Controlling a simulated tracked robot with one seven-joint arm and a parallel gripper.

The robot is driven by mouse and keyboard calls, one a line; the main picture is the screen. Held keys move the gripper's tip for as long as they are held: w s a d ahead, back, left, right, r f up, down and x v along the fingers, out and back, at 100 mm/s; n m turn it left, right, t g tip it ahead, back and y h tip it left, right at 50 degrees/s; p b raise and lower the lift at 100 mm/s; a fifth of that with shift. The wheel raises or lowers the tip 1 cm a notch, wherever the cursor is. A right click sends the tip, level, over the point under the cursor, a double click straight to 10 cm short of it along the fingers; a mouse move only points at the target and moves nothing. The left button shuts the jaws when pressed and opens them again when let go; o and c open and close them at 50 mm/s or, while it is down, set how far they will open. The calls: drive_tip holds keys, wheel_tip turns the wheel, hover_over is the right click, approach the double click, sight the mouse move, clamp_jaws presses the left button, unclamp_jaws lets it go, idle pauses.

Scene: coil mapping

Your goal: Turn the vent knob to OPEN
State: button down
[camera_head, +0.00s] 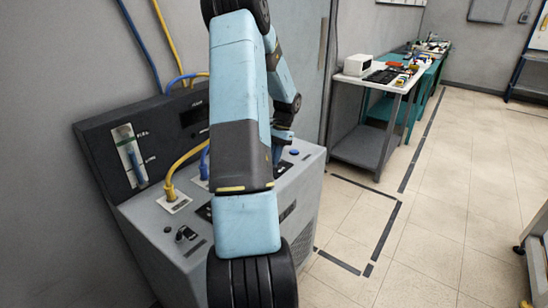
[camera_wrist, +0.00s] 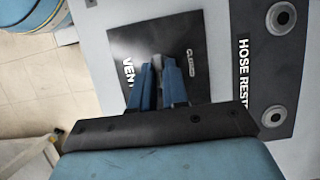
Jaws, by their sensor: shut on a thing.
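In the wrist view, the dark vent plate (camera_wrist: 122,48) lies on the light console top. Lettering beginning "VENT" and a second word like "CLOSED" show on it, tilted in the picture. My gripper (camera_wrist: 160,72) has its two blue fingers over the plate, shut on the vent knob (camera_wrist: 158,62). Only a sliver of the knob shows between the fingers, so its pointer direction cannot be told. In the head view my arm covers the knob and most of the plate.
The console (camera_head: 163,232) carries a yellow hose (camera_head: 181,160), a gauge (camera_head: 130,155) and a small switch (camera_head: 185,235). A hose rest plate (camera_wrist: 275,70) with round fittings sits beside the vent plate. A bench (camera_head: 375,85) stands at back right; open floor lies right of the console.

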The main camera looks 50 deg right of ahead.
drive_tip(key=shift+a, duration=0.1)
drive_tip(key=c, duration=1.1)
unclamp_jaws()
drive_tip(key=shift+c, duration=0.2)
drive_tip(key=v, duration=1.3)
drive_tip(key=shift+d+r, duration=0.25)
